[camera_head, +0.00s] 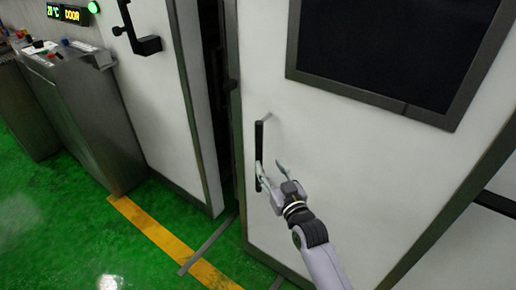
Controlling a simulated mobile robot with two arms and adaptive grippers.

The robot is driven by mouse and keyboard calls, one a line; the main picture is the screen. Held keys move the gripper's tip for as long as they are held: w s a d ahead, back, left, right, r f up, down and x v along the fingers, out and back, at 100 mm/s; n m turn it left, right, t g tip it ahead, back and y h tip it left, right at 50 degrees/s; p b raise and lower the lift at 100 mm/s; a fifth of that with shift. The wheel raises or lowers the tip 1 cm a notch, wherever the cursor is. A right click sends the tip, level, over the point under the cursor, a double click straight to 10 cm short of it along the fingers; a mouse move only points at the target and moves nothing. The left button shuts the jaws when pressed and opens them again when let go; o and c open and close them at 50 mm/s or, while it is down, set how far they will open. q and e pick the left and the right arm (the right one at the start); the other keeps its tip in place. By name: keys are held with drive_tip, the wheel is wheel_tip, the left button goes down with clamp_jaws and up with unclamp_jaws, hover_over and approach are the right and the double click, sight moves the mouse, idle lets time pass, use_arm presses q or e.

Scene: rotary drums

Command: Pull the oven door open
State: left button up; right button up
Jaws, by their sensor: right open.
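The oven door (340,140) is a large white panel with a dark framed window (395,45). A dark gap shows along its left edge, between it and the white panel to the left. A black vertical bar handle (259,145) stands out from the door near that edge. My right gripper (269,167) is open at the lower part of the handle. One finger is close to the bar and the other is to its right, near the door face. I cannot tell whether either finger touches the bar. My left gripper is not in view.
A white panel (150,95) with a black latch handle (140,38) stands at the left. A grey control console (85,120) with buttons is farther left. The green floor (60,220) with a yellow stripe (160,235) is clear at lower left.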

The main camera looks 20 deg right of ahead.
sight(261, 153)
drive_tip(key=w, duration=0.9)
drive_tip(key=shift+w+a, duration=0.1)
drive_tip(key=shift+a, duration=0.3)
drive_tip(key=shift+c, duration=0.2)
clamp_jaws()
